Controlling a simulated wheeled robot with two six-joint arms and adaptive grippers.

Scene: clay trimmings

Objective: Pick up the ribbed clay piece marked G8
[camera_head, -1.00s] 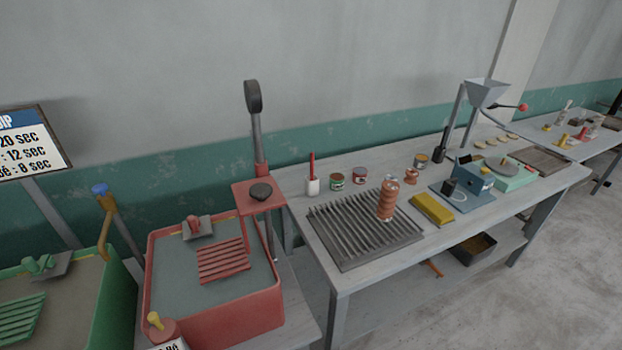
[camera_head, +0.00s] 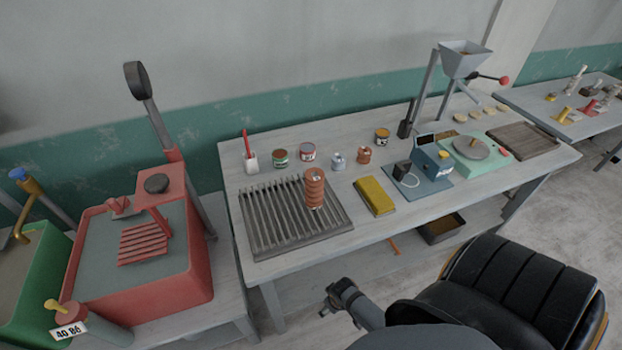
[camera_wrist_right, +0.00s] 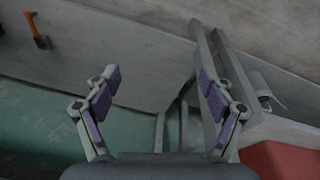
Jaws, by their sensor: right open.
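A tall ribbed terracotta clay piece (camera_head: 315,188) stands upright on a grey slatted rack (camera_head: 262,218) on the workbench. It carries a small pale mark near its top that I cannot read. A shorter orange-brown clay piece (camera_head: 364,155) stands farther back, also with a pale mark too small to read. My right gripper (camera_head: 332,299) is in front of the bench, below the tabletop and apart from both pieces. In the right wrist view its two fingers (camera_wrist_right: 165,100) are spread, with nothing between them. My left gripper is not in view.
A yellow block (camera_head: 374,196) and a blue device (camera_head: 422,172) sit right of the rack. Small cans and a white cup (camera_head: 250,160) stand behind it. A red tank (camera_head: 140,265) is at the left. The bench's front edge lies between my right gripper and the rack.

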